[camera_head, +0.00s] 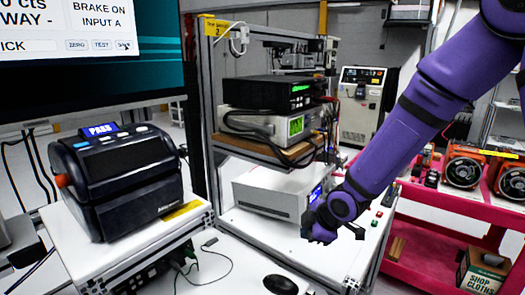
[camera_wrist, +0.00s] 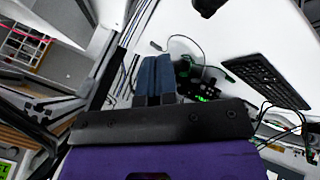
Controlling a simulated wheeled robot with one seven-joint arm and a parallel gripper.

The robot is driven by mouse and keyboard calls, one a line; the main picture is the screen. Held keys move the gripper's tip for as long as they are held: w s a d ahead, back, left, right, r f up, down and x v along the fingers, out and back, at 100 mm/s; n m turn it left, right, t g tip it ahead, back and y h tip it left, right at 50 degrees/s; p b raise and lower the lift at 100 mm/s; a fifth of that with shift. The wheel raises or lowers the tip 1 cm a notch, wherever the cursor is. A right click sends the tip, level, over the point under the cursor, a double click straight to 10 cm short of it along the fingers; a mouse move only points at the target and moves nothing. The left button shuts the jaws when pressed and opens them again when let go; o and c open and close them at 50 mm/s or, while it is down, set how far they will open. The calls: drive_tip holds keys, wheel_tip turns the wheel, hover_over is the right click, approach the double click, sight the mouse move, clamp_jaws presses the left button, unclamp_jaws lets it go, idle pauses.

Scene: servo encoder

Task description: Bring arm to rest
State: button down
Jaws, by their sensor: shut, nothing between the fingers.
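My purple arm (camera_head: 425,110) comes in from the upper right of the head view and reaches down to the middle, in front of the equipment rack. Its wrist end (camera_head: 335,210) is bent over the white bench; the fingers are hard to make out there. In the wrist view my gripper (camera_wrist: 156,60) shows two dark blue fingers side by side, shut with nothing between them. It appears to be apart from the bench and the things on it.
A rack (camera_head: 208,110) holds stacked instruments beside my arm. A black label printer (camera_head: 120,180) stands at left under a monitor (camera_head: 90,60). A mouse (camera_head: 280,284) lies at front, and a keyboard (camera_wrist: 265,80) shows in the wrist view. A pink cart (camera_head: 430,255) stands at right.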

drive_tip(key=s+d+r+m+h, duration=0.2)
drive_tip(key=s+d+r+m, duration=0.3)
drive_tip(key=d+r, duration=0.3)
drive_tip(key=s+d+r+m+h, duration=0.3)
drive_tip(key=s+d+r+m, duration=0.15)
drive_tip(key=r, duration=0.45)
drive_tip(key=s+d+r+m, duration=0.2)
drive_tip(key=s+r+m, duration=0.2)
drive_tip(key=s, duration=0.4)
drive_tip(key=s+d+r+m, duration=0.3)
drive_tip(key=s+r+m, duration=0.1)
drive_tip(key=s, duration=0.5)
drive_tip(key=shift+s+d+y, duration=0.2)
drive_tip(key=shift+d+y, duration=0.15)
drive_tip(key=shift+y, duration=0.05)
